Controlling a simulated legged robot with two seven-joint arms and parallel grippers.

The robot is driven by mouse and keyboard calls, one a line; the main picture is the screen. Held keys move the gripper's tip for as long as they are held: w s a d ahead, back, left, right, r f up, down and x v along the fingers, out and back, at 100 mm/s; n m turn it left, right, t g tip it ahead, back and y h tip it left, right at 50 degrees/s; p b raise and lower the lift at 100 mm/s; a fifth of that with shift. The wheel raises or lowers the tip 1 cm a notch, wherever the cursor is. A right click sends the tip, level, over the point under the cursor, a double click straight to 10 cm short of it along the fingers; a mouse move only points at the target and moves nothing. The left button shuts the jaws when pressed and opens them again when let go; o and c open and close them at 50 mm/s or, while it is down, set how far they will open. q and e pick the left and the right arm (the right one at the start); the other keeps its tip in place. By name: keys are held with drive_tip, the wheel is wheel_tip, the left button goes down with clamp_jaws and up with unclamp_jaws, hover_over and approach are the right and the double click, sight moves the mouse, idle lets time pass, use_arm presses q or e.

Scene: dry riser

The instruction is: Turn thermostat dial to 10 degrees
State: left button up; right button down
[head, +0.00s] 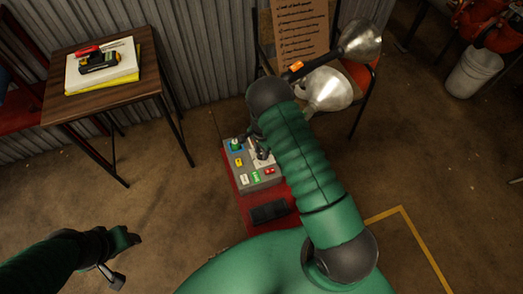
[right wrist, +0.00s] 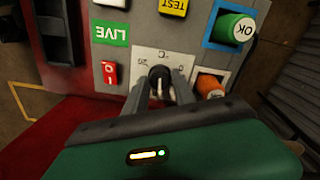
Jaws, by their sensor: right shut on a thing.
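The thermostat dial (right wrist: 160,76) is a dark round knob on a white plate (right wrist: 146,57) marked °C, with small figures along a scale. It sits on a grey control panel (head: 264,183), whose face shows upside down in the right wrist view. My right gripper (right wrist: 160,88) is shut on the dial, one grey finger on each side. In the head view my right gripper (head: 262,154) reaches down onto the panel and covers the dial. The dial's pointer cannot be read clearly.
Around the dial are a green OK button (right wrist: 235,27), an orange knob (right wrist: 209,86), a red switch (right wrist: 109,73), a green LIVE label (right wrist: 109,33) and a yellow TEST label (right wrist: 173,7). A wooden table (head: 90,99) stands left, a chair with lamps (head: 328,88) behind.

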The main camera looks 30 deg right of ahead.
sight(261, 153)
drive_tip(key=shift+m, duration=0.6)
drive_tip(key=c, duration=1.1)
unclamp_jaws()
drive_tip(key=shift+o, duration=0.2)
wheel_tip(261, 153, up, 17)
drive_tip(key=p, duration=0.3)
drive_tip(key=shift+p, duration=0.4)
drive_tip(key=shift+f, duration=0.15)
